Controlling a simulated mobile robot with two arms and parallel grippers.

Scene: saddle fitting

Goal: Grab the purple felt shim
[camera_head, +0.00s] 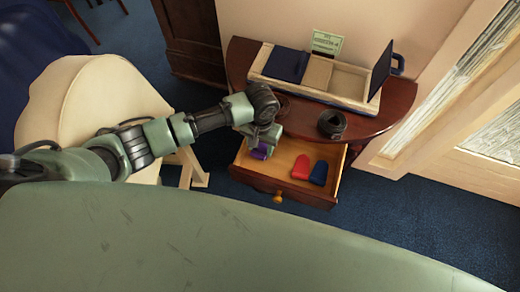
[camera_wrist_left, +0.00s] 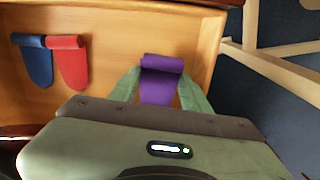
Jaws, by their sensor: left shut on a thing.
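The purple felt shim (camera_wrist_left: 160,82) is between the fingers of my left gripper (camera_wrist_left: 160,90) in the left wrist view. The gripper is shut on it, inside or just above the open drawer (camera_wrist_left: 120,22). The shim has a rolled or folded top edge. In the head view the purple shim (camera_head: 261,152) shows just below my left gripper (camera_head: 257,143), at the left part of the drawer (camera_head: 265,188). Its lower part is hidden by the gripper in the wrist view. My right gripper is not in view.
A red shim (camera_head: 301,167) and a blue shim (camera_head: 319,172) lie in the drawer's right part. The half-round table (camera_head: 393,118) above holds a long compartmented box (camera_head: 345,103) and a dark round object (camera_head: 332,123). A cream chair (camera_head: 95,103) stands at left.

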